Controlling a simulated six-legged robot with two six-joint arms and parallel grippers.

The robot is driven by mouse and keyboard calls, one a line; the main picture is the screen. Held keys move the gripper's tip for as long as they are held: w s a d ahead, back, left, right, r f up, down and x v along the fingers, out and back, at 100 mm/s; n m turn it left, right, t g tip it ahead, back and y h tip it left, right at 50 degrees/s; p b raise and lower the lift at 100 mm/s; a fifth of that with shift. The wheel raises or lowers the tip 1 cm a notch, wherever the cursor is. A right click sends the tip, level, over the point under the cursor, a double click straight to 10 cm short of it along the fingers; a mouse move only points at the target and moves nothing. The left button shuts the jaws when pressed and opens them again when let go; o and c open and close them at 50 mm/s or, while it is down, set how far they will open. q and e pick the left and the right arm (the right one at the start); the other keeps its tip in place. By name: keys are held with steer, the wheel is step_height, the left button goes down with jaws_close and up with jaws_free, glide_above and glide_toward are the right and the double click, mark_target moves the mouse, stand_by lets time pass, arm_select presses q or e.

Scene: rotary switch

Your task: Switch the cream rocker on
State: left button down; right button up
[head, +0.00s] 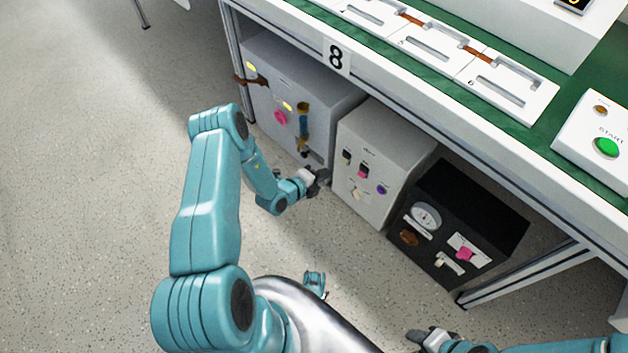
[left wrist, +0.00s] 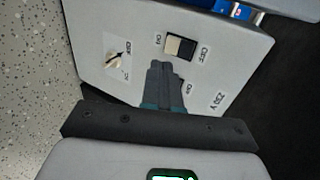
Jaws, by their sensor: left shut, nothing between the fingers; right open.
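The rocker (head: 347,157) is on the upper left of the front of the white middle box (head: 385,137). In the left wrist view the rocker (left wrist: 180,47) shows one cream half beside ON and one dark half beside OFF. I cannot tell which half is pressed in. My left gripper (head: 322,178) is shut and empty, at the left front of this box. In its wrist view the shut fingertips (left wrist: 163,68) are just beside the rocker; whether they touch the panel is unclear. They hide part of the panel. My right gripper (head: 430,336) is open and empty, low in the head view.
A pointer knob (left wrist: 117,58) is near the rocker. Pink (head: 363,173) and purple (head: 382,189) controls share the front. A grey box (head: 330,88) stands left, a black box (head: 490,205) right. The table edge (head: 400,105) runs above them. Open floor (head: 90,200) lies left.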

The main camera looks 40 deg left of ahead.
arm_select(q)
steer(key=r+b+x, duration=0.1)
steer(key=b+x, duration=0.1)
steer(key=x, duration=0.5)
steer(key=shift+w, duration=0.3)
arm_select(e)
steer(key=shift+w+d+f, duration=0.15)
steer(key=shift+w+f, duration=0.05)
steer(key=shift+f, duration=0.5)
steer(key=shift+w+d+f, duration=0.15)
steer(key=shift+f, duration=0.55)
arm_select(q)
steer(key=shift+a, duration=0.1)
